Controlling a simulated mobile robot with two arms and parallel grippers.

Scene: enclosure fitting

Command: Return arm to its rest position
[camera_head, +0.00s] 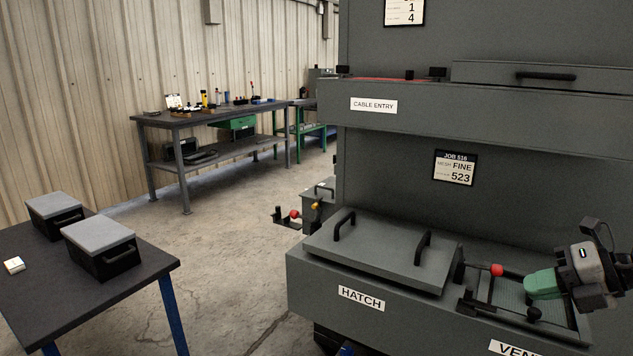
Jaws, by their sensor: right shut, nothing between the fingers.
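My right gripper (534,287) is at the right edge, above the shelf on the right part of the grey enclosure (310,267). Its green fingers are shut and point left, with nothing visible between them. They are close to a black clamp with a red knob (497,270); I cannot tell whether they touch it. A grey hatch cover (380,252) with two black handles lies on the shelf, left of the clamp, above the HATCH label (361,298). My left gripper is not in view.
The enclosure's upper ledge carries a CABLE ENTRY label (373,105) and a grey panel with a handle (545,76). A dark table (95,290) with two grey-lidded boxes stands at left. A workbench (215,115) with tools stands behind. The floor between is largely clear.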

